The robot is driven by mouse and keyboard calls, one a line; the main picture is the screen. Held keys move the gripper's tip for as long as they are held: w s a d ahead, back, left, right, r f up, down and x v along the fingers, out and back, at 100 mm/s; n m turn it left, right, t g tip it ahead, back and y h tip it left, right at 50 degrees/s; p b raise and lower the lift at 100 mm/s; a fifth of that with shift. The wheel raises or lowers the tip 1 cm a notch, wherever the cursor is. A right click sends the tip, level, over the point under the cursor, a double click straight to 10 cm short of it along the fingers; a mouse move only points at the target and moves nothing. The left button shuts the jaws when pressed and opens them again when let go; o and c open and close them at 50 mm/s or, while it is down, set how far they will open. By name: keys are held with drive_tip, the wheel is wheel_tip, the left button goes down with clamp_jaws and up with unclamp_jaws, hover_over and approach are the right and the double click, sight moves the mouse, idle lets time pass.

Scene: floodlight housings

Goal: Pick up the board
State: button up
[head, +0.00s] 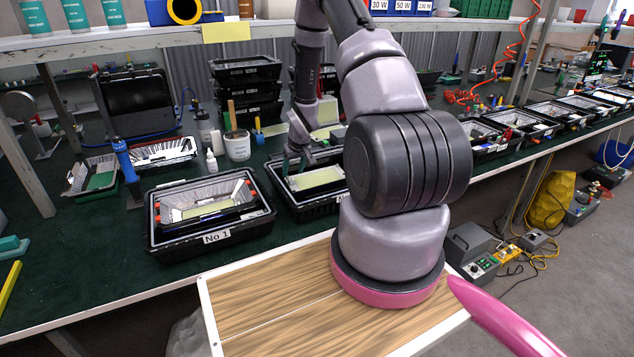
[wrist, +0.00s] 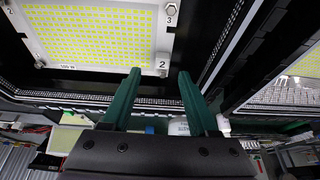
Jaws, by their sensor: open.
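A white board (wrist: 95,35) with rows of yellow LEDs fills the upper left of the wrist view. It has numbered corners with screws or studs and a small wattage label on its near edge. In the head view the board (head: 318,179) lies inside a black housing (head: 312,209) on the green bench, partly hidden by my arm. My gripper (head: 295,163) is over this housing's left rear part. In the wrist view my gripper (wrist: 160,74) has its two green fingers apart with nothing between them; the fingertips appear near the board's edge by corner 2.
A housing labelled No 1 (head: 212,240) with a similar board stands to the left. Behind are stacked black housings (head: 247,90), a cup of tools (head: 237,145) and small bottles. A shelf (head: 140,38) crosses above the bench.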

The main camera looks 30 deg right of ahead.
sight(291, 179)
drive_tip(key=x, duration=0.3)
drive_tip(key=shift+w+a+f, duration=0.1)
drive_tip(key=shift+w+f, duration=0.1)
drive_tip(key=shift+f, duration=0.1)
clamp_jaws()
drive_tip(key=shift+r, duration=0.1)
wheel_tip(291, 179, up, 10)
